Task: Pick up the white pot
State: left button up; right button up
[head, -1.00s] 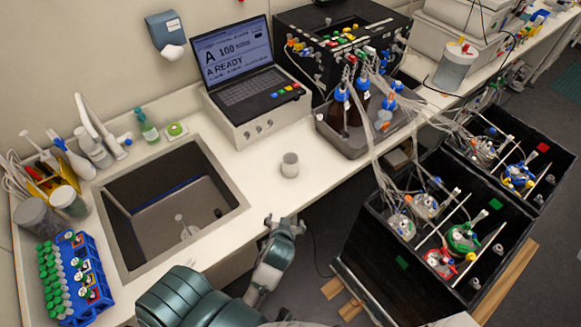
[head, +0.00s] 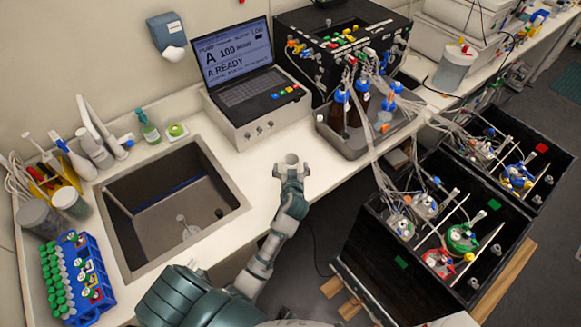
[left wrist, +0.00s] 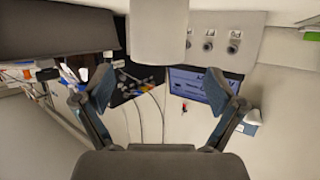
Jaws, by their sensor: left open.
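The white pot (head: 291,160) stands upright on the white bench, right of the sink and in front of the laptop unit. My left gripper (head: 291,172) is open at the pot's near side, and its fingers partly hide the pot's lower part in the head view. In the left wrist view the pot (left wrist: 159,30) shows at the top centre, beyond and between the two spread fingers of my left gripper (left wrist: 158,92). I cannot tell whether a finger touches it. My right gripper is not in view.
The sink (head: 175,205) lies to the left. The laptop unit (head: 262,122) stands behind the pot, and a grey tray with bottles (head: 345,140) stands to the right. Tubes hang over the black boxes (head: 440,225) at the right. The bench around the pot is clear.

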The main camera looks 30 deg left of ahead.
aim_at(291, 156)
pick_arm(q)
jog(key=x, duration=0.4)
jog(key=shift+w+d+p, duration=0.2)
jog(key=shift+w+p, duration=0.05)
jog(key=shift+p, duration=0.15)
jog(key=shift+w+a+f, duration=0.3)
jog(key=shift+w, duration=0.05)
jog(key=shift+s+a, duration=0.1)
jog(key=c, duration=1.1)
